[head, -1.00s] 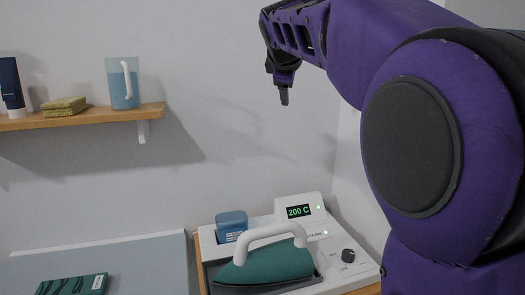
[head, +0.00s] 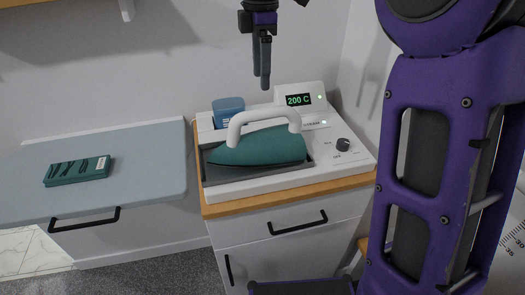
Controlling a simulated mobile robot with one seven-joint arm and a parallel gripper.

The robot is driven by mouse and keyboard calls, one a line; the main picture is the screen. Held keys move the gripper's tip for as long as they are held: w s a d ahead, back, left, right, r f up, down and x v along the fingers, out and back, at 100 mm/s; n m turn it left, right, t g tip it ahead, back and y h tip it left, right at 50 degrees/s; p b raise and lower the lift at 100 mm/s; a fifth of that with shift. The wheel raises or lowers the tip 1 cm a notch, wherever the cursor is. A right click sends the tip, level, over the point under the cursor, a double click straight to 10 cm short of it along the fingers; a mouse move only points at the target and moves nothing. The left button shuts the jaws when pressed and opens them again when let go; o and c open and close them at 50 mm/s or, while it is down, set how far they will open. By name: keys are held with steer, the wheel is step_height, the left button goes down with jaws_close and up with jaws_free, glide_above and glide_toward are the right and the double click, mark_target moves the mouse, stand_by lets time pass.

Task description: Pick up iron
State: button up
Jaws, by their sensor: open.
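The iron (head: 262,147) has a teal body and a white arched handle. It rests in the dark tray of a white iron station (head: 300,181) on a wooden-topped cabinet. The station's display reads 200 C. My gripper (head: 265,84) hangs pointing down above and slightly behind the handle in the picture, apart from it. It is empty. Its fingers are seen nearly edge-on, so the gap between them hardly shows.
A blue container (head: 228,108) sits at the station's back left, close to the iron. A control knob (head: 343,145) is on its right. A grey-blue board (head: 150,150) to the left bears a dark green item (head: 77,171). A wall shelf (head: 60,12) is at upper left.

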mark_target(262, 116)
step_height(262, 116, down, 12)
steer(key=shift+w+d+r+b, duration=0.1)
steer(key=shift+w+r+b, duration=0.1)
steer(key=shift+b, duration=1.05)
steer(key=shift+f, duration=0.25)
jaws_close()
steer(key=shift+r, duration=0.1)
stand_by(1.0)
